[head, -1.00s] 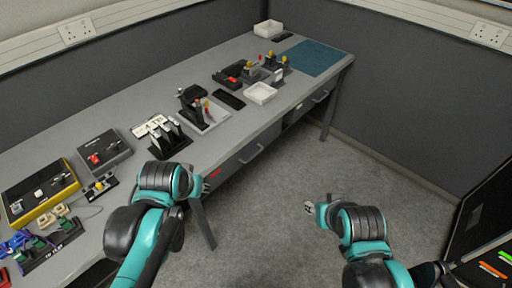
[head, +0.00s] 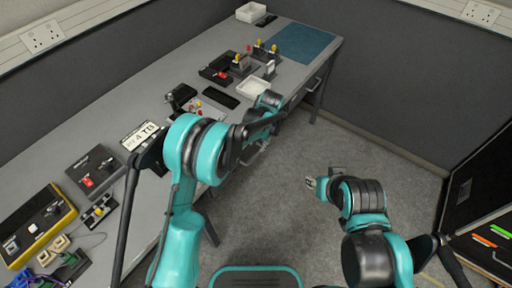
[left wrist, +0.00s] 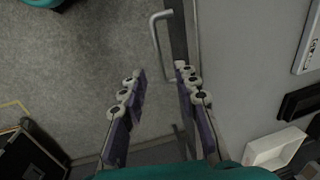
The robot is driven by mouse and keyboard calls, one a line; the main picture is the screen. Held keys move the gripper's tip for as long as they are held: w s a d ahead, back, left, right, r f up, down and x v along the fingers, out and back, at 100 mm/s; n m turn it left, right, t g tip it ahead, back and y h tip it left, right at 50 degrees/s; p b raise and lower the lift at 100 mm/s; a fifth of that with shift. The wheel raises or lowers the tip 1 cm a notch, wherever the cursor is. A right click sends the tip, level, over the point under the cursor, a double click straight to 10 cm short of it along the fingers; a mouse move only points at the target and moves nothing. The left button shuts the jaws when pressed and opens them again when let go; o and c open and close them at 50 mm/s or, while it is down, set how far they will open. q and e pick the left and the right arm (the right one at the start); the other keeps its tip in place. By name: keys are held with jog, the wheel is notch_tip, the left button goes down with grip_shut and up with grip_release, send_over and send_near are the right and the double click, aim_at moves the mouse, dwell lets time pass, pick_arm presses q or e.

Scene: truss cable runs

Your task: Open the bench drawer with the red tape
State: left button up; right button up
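My left gripper (left wrist: 160,98) is open in the left wrist view, with empty space between its two rows of pads. A silver bar handle (left wrist: 157,42) on a drawer front lies beyond the fingertips, apart from them. In the head view my left arm reaches along the bench's front edge, and the left gripper (head: 262,145) is small and partly hidden beside the drawer fronts. The red tape does not show now; my left arm covers that part of the bench front. My right gripper (head: 311,183) hangs over open floor, away from the bench.
A dark case (head: 480,205) stands at right. Floor between bench and case is clear.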

aim_at(256, 155)
pick_arm(q)
jog(key=f+b, duration=0.1)
jog(key=f, duration=0.1)
jog(key=f+b, duration=0.1)
jog(key=f, duration=0.2)
jog(key=w+f+b, duration=0.1)
jog(key=f, duration=0.2)
jog(key=shift+a+f, duration=0.1)
jog(key=shift+a, duration=0.3)
grip_shut()
